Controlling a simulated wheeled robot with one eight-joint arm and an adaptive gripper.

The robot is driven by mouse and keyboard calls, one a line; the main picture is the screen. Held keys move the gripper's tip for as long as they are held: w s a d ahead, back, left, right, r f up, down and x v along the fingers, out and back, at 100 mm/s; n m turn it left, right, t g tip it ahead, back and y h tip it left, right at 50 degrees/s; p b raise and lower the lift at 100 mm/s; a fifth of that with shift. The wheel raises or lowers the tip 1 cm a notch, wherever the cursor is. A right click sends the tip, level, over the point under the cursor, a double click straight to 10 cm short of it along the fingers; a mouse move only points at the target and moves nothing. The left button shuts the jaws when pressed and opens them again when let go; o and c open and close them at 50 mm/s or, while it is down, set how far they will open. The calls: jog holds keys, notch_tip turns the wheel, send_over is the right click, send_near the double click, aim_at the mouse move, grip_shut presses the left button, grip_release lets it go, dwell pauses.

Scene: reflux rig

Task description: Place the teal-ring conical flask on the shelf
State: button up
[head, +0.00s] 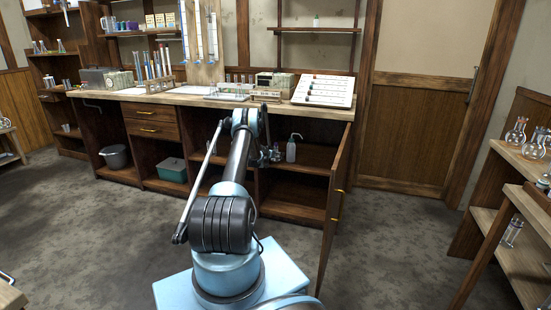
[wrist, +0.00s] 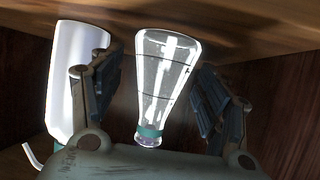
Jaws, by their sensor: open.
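The clear conical flask with a teal ring (wrist: 160,85) is in the wrist view, its wide base at the top of the picture and its ringed neck at the bottom. My gripper (wrist: 150,85) is open, with one finger on each side of the flask and a visible gap on both sides. In the head view my arm reaches into the open cabinet under the bench, and the gripper's tips and the flask are hard to make out there.
A white wash bottle (head: 292,148) stands close beside the flask; it also shows left of the left finger in the wrist view (wrist: 75,80). An open cabinet door (head: 333,205) stands right of my arm. Bench-top racks and a sample board (head: 323,90) stand above.

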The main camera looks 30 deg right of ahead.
jog(key=v, duration=1.1)
jog(key=shift+s+a, duration=0.15)
jog(key=shift+a, duration=0.2)
